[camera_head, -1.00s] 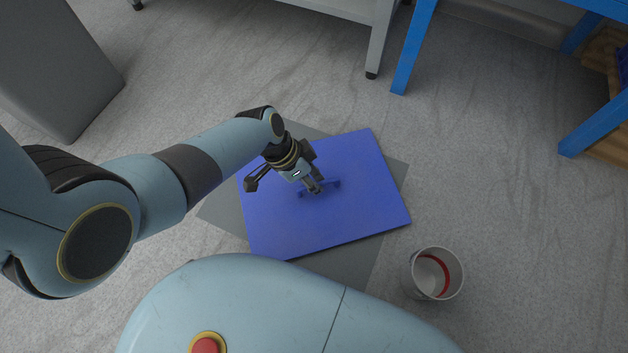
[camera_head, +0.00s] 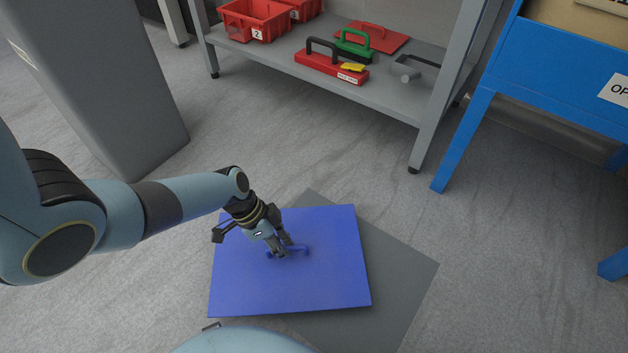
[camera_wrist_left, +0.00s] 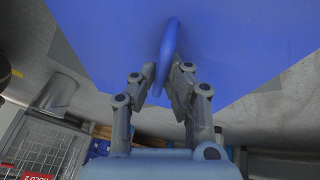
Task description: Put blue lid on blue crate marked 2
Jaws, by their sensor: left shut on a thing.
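The blue lid (camera_head: 330,280) is a flat blue panel with a small raised handle, low over a grey mat (camera_head: 400,265) on the floor. My left gripper (camera_head: 282,250) is shut on the lid's handle (camera_head: 300,250). In the left wrist view the blue lid (camera_wrist_left: 230,40) fills the upper part, and its handle (camera_wrist_left: 167,50) passes between the fingers of my left gripper (camera_wrist_left: 165,85). I cannot tell how far the lid is off the mat. The right gripper is not in view. No blue crate marked 2 shows.
A grey shelf (camera_head: 400,105) at the back holds red crates (camera_head: 255,20), one marked 2, and several tools. A blue table (camera_head: 560,75) stands at the right. A grey block (camera_head: 110,90) stands at the left. The floor right of the mat is clear.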

